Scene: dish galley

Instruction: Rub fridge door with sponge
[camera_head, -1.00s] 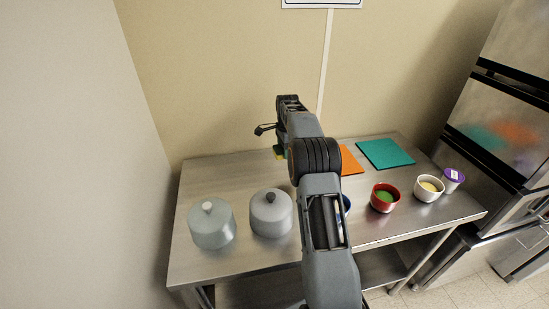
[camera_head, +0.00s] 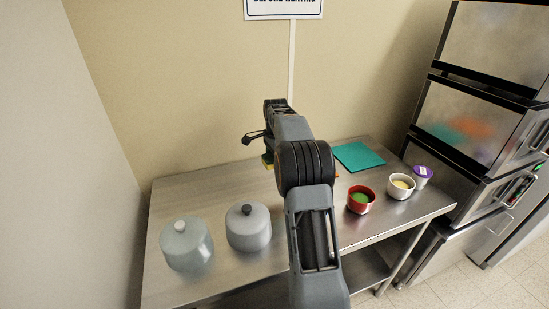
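The sponge shows only as a small yellow and green patch (camera_head: 267,161) under the end of my arm, above the back of the steel table. My gripper (camera_head: 267,152) points away from the camera and is mostly hidden behind my wrist. It appears shut on the sponge, but the fingers are not clear. The fridge is not certain among the stacked steel units at the right; a steel door (camera_head: 465,125) with blurred reflections faces the table. My gripper is well left of it, apart from it.
On the steel table (camera_head: 215,190) stand two lidded grey pots (camera_head: 187,246) (camera_head: 249,229), a red bowl (camera_head: 360,202), a cream bowl (camera_head: 401,188) and a purple-lidded cup (camera_head: 422,175). A teal mat (camera_head: 358,157) lies at the back. An orange item is mostly hidden behind my arm.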

